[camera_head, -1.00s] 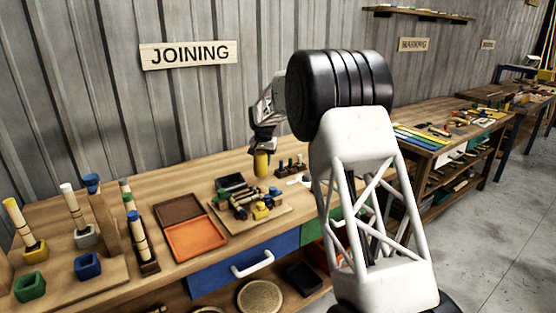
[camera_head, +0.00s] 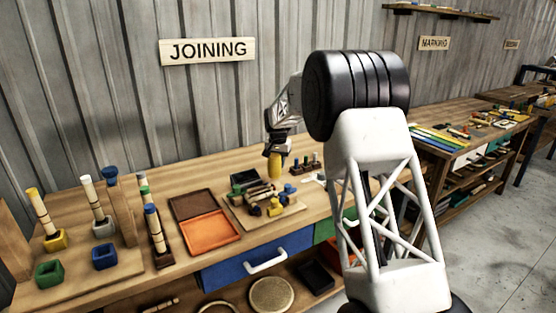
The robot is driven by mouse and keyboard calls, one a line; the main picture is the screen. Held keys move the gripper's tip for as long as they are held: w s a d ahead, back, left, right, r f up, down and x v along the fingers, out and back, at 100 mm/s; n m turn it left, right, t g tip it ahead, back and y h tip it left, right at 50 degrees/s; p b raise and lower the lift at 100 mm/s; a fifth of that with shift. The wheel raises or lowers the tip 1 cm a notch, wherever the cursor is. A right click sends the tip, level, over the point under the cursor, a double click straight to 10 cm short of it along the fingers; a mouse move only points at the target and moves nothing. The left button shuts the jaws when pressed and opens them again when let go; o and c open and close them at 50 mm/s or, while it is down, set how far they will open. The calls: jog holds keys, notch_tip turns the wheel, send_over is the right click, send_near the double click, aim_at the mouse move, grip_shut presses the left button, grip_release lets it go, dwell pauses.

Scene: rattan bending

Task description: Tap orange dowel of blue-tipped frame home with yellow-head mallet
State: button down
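My gripper (camera_head: 275,152) is above the back of the joining bench, pointing down. A yellow cylindrical piece (camera_head: 275,166) sits right at its fingertips, upright; it looks like the yellow mallet head, but the handle cannot be made out. The fingers appear closed around or just above it. A small wooden frame assembly (camera_head: 262,194) lies on a wooden board (camera_head: 236,212) just in front of and below my gripper, with yellow and blue bits at its right. Which dowel is orange is too small to tell.
A brown tray (camera_head: 190,207) and an orange tray (camera_head: 211,234) lie left of the board. Dowels stand in coloured blocks (camera_head: 55,239) at the far left. A small rack (camera_head: 305,167) stands right of my gripper. A blue drawer (camera_head: 225,272) is below the bench top.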

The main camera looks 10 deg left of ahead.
jog(key=shift+f, duration=2.45)
jog(key=shift+r, duration=1.5)
jog(key=shift+f, duration=1.8)
jog(key=shift+r, duration=1.75)
jog(key=shift+f, duration=0.1)
jog(key=shift+f, duration=0.2)
